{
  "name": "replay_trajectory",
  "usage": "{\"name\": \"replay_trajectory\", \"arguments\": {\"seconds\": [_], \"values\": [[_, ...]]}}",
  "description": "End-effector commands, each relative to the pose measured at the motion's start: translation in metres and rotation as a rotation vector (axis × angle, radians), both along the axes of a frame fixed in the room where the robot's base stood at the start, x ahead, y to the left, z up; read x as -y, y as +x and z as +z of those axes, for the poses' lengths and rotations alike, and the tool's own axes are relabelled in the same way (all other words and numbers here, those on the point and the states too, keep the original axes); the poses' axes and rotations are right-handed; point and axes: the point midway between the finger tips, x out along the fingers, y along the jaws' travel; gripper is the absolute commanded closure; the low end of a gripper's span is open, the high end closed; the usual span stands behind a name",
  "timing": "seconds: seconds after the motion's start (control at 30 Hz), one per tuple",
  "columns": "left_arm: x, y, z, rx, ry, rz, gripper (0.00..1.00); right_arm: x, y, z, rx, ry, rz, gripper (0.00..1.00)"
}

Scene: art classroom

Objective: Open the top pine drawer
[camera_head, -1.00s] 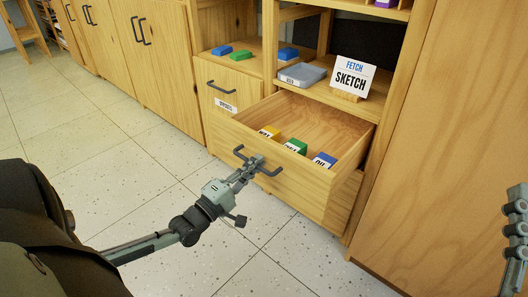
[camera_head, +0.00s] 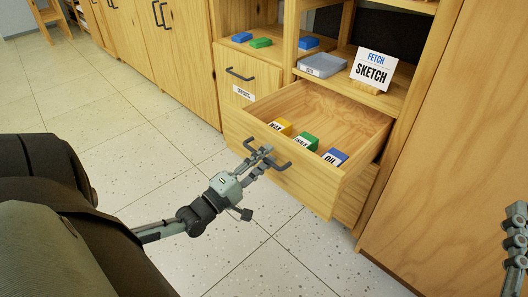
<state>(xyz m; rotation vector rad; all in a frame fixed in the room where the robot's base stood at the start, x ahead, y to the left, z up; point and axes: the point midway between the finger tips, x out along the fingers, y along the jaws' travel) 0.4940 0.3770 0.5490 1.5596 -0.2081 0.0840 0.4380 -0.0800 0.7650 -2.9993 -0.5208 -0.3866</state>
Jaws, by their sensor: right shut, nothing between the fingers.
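The top pine drawer (camera_head: 300,186) stands well out from the cabinet, with its inside showing. Its dark bar handle (camera_head: 282,167) is on the front panel. My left gripper (camera_head: 264,156) is at the middle of this handle, its fingers closed around the bar. My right gripper (camera_head: 517,240) is at the right edge, partly cut off, shut and empty, away from the drawer.
A "FETCH SKETCH" sign (camera_head: 371,69) and a grey tray (camera_head: 323,65) stand on the shelf above the drawer. A tall wooden panel (camera_head: 440,180) stands at the right. The tiled floor (camera_head: 130,150) is clear.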

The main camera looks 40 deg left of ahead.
Motion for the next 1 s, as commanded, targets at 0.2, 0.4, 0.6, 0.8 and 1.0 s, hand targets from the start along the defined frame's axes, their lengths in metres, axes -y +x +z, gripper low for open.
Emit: {"name": "replay_trajectory", "arguments": {"seconds": [0.2,0.4,0.6,0.8,1.0], "values": [[0.0,0.0,0.0,0.0,0.0,0.001,0.7,0.0,0.0,0.0,0.002,0.001,0.0,1.0],[-0.002,-0.018,-0.005,-0.004,0.0,0.0,0.7,0.0,0.0,0.0,0.002,0.002,0.0,1.0],[-0.005,-0.06,-0.013,-0.007,0.0,0.001,0.7,0.0,0.0,0.0,0.002,0.002,0.0,1.0],[-0.008,-0.097,-0.019,-0.003,0.0,0.0,0.7,0.0,0.0,0.0,0.002,0.002,0.0,1.0],[-0.009,-0.115,-0.022,-0.001,0.0,0.0,0.7,0.0,0.0,0.0,0.002,0.001,0.0,1.0]]}}
